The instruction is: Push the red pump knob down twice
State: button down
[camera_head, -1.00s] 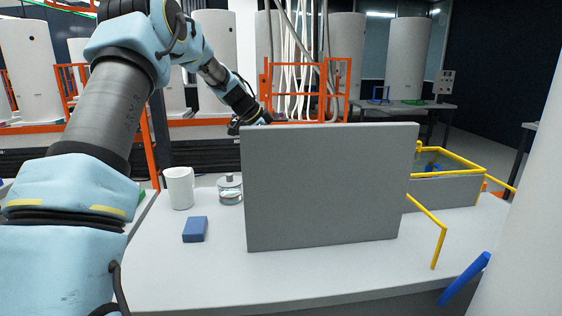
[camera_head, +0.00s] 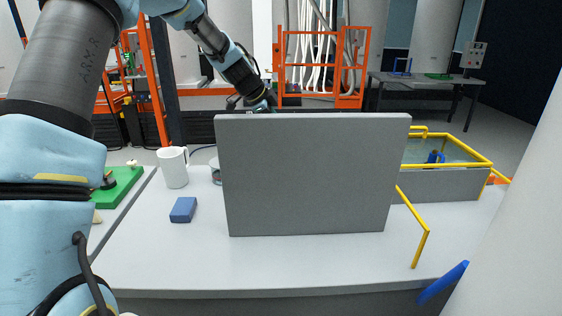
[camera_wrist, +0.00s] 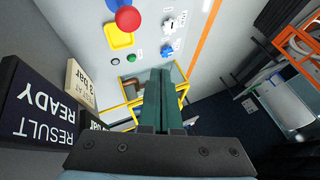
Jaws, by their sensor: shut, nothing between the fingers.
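The red pump knob (camera_wrist: 127,18) shows at the top of the wrist view, left of centre. It is round, with a blue part (camera_wrist: 111,4) against it and a yellow plate (camera_wrist: 119,37) below. My gripper (camera_wrist: 160,72) has its green fingers together and empty. The fingertips appear below and right of the knob in the picture, apart from it. In the head view the knob and my fingers are hidden behind the upright grey panel (camera_head: 305,175); only my wrist shows above its top edge.
The wrist view shows blue handles (camera_wrist: 168,25), a green button (camera_wrist: 131,58) and a dark READY sign (camera_wrist: 35,110). In the head view, a white mug (camera_head: 173,168) and blue block (camera_head: 183,209) stand left of the panel, and a yellow-rimmed tank (camera_head: 450,183) right.

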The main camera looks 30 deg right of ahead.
notch_tip(320, 180, down, 7)
jog(key=b, duration=0.3)
jog(key=shift+f+b, duration=0.2)
jog(key=shift+b, duration=0.2)
jog(key=shift+f+b, duration=0.6)
jog(key=shift+b, duration=0.15)
dwell(1.1)
jog(key=shift+f+b, duration=0.4)
jog(key=shift+b, duration=0.3)
